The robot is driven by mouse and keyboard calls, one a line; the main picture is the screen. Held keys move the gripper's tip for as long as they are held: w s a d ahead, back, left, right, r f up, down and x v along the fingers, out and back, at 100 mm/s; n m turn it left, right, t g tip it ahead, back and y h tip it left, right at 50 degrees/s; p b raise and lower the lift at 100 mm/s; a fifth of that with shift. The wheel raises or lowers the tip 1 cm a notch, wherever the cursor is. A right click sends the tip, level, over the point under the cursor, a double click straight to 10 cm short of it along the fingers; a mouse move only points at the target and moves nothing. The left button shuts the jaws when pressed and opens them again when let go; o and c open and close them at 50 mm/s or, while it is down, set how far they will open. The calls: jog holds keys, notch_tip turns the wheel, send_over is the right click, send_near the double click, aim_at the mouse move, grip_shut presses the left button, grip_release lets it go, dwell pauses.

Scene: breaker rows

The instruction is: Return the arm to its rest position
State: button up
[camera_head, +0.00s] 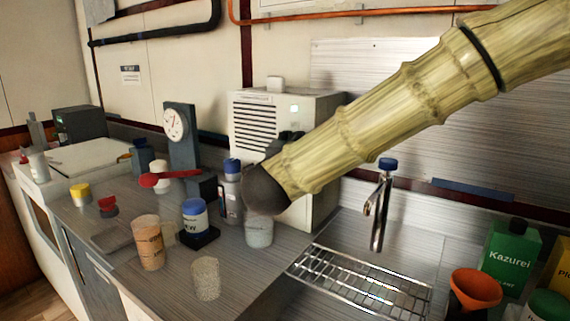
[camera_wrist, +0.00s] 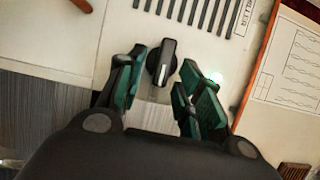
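My arm (camera_head: 390,110), with a bamboo-like surface, reaches from the upper right down to a dark wrist (camera_head: 268,190) in front of the white vented unit (camera_head: 262,125). My gripper (camera_wrist: 161,78) shows in the wrist view with its two dark green fingers apart. A black knob (camera_wrist: 161,62) with a pale mark on the white panel (camera_wrist: 115,45) lies between the fingers in that view. I see a gap on each side of it; the depth between fingertips and knob is hard to tell. In the head view my gripper is mostly hidden behind the wrist.
A beaker (camera_head: 259,232), a bottle (camera_head: 231,190), a blue-lidded jar (camera_head: 195,219) and a dial scale (camera_head: 180,135) stand near the wrist. A tap (camera_head: 381,205) and a wire rack (camera_head: 360,284) are to the right.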

jog(key=s+a, duration=0.2)
jog(key=s, duration=0.9)
jog(key=shift+n, duration=0.3)
jog(key=w, duration=0.4)
jog(key=w+d+p, duration=0.1)
jog(key=w, duration=0.3)
jog(key=w+d, duration=0.1)
jog(key=w, duration=0.3)
jog(key=shift+d+r+p, duration=0.15)
jog(key=shift+r+p, duration=0.1)
jog(key=shift+p, duration=0.15)
jog(key=n+p, duration=0.1)
jog(key=p, duration=0.1)
jog(key=n+g+p, duration=0.1)
jog(key=p, duration=0.2)
jog(key=shift+s+r, duration=0.1)
jog(key=shift+r, duration=0.15)
jog(key=n+g+p, duration=0.1)
jog(key=n+p, duration=0.1)
jog(key=p, duration=0.2)
jog(key=shift+r, duration=0.15)
